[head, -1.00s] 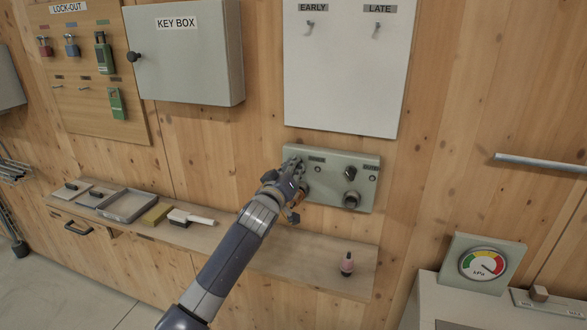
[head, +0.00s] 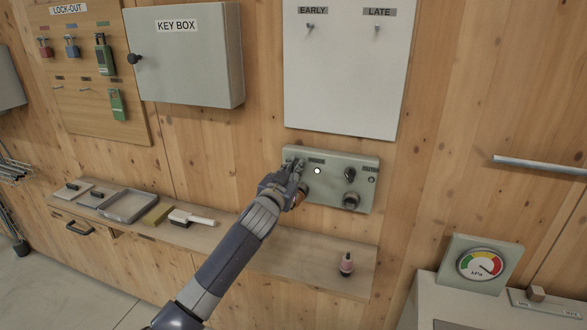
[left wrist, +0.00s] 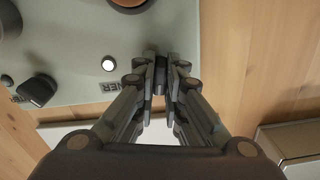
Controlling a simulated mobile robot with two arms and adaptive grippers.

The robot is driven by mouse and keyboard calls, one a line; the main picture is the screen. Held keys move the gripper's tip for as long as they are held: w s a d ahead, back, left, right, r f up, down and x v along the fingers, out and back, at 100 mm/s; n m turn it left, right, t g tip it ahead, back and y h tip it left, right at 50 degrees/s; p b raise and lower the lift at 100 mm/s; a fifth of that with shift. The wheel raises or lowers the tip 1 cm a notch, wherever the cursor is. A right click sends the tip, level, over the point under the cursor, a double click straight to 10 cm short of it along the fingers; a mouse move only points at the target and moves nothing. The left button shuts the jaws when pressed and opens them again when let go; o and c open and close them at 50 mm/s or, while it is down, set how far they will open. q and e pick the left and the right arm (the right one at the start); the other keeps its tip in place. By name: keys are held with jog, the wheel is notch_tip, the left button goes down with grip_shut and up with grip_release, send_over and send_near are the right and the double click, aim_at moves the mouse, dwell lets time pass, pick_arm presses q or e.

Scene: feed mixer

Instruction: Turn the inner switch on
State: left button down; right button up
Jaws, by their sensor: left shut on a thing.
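The grey-green switch panel (head: 338,196) is on the wooden wall. My left gripper (head: 294,168) is at the panel's left end and covers most of the inner switch there. In the left wrist view, the gripper (left wrist: 160,82) is shut on the dark knob of the inner switch (left wrist: 158,66), beside a partly hidden label ending in "NER". A small lamp (head: 317,171) near this switch glows white; it also shows in the left wrist view (left wrist: 108,63). The outer switch (head: 350,174), a black knob, is at the panel's right, with an unlit lamp (head: 371,180).
A white board with EARLY and LATE hooks (head: 345,75) hangs above the panel. The key box (head: 190,60) is at the upper left. A shelf (head: 290,254) below carries a brush, trays and a small pink-and-black item (head: 346,264).

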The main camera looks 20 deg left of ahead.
pick_arm(q)
jog(key=shift+f+m+p, duration=0.1)
jog(key=shift+m+p, duration=0.25)
jog(key=shift+m, duration=1.85)
jog(key=c, duration=1.7)
grip_release()
jog(key=s, duration=1.2)
jog(key=shift+a, duration=0.2)
